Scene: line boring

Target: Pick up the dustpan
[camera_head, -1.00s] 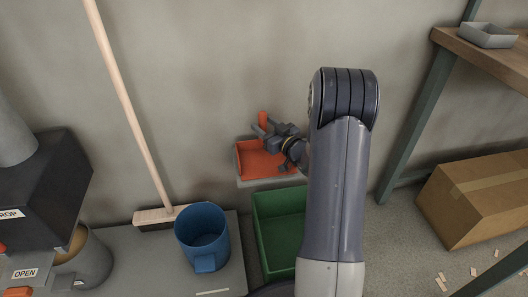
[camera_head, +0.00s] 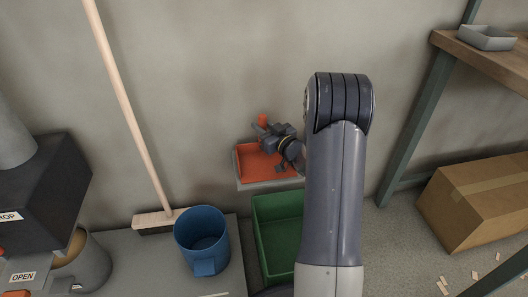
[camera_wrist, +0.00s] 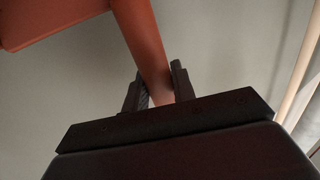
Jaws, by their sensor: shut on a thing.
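The orange-red dustpan (camera_head: 262,168) sits at the wall on a small grey ledge (camera_head: 262,186), with its handle (camera_head: 262,119) sticking up at the back. My gripper (camera_head: 264,134) is at the handle, above the pan. In the wrist view the two dark fingers of my gripper (camera_wrist: 160,88) stand on either side of the orange handle (camera_wrist: 146,40) and are shut on it. A part of the pan (camera_wrist: 45,18) shows at the upper left of that view. My wrist hides some of the dustpan's right side in the head view.
A green bin (camera_head: 278,230) stands just below the ledge. A blue bucket (camera_head: 203,240) and a broom (camera_head: 130,110) leaning on the wall are to the left. A cardboard box (camera_head: 480,195) and a shelf (camera_head: 490,55) are at the right.

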